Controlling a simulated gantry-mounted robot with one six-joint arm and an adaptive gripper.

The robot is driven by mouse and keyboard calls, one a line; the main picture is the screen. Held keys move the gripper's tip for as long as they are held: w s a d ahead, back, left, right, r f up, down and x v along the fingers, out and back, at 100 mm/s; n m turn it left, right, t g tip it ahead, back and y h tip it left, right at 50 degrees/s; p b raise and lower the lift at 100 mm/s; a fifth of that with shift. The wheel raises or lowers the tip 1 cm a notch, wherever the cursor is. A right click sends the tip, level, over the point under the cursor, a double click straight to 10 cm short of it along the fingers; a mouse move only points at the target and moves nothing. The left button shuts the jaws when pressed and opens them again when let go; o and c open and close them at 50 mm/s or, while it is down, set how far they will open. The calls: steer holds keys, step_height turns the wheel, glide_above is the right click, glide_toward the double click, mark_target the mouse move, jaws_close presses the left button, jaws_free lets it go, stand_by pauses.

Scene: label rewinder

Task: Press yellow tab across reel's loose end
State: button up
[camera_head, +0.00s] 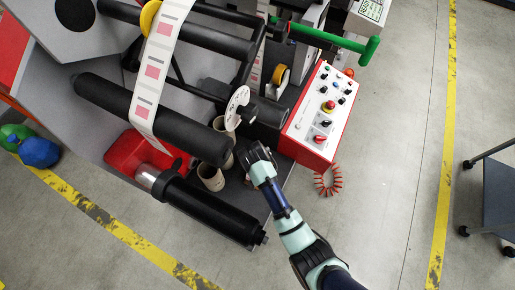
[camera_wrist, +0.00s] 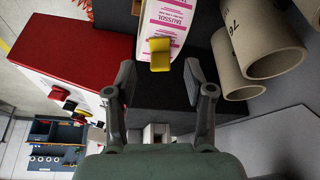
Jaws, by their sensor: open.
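In the wrist view, a label reel (camera_wrist: 172,14) with white labels and magenta print hangs at the top centre. A yellow tab (camera_wrist: 160,62) stands out from its lower printed face, its lower part folded outward. My gripper (camera_wrist: 159,68) is open and empty, one finger on each side of the tab, with gaps to both. I cannot tell how far the tab is from the fingertips in depth. In the head view, my gripper (camera_head: 256,152) is below a small white reel (camera_head: 237,107) on the machine; the tab cannot be made out there.
Cardboard cores (camera_wrist: 272,45) stand close to the right finger, also seen in the head view (camera_head: 211,177). A red and white control box (camera_head: 319,113) stands right of my gripper. Black rollers (camera_head: 150,118) carry a label web at left. Open floor (camera_head: 385,200) lies right.

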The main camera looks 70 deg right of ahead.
steer(key=v, duration=0.9)
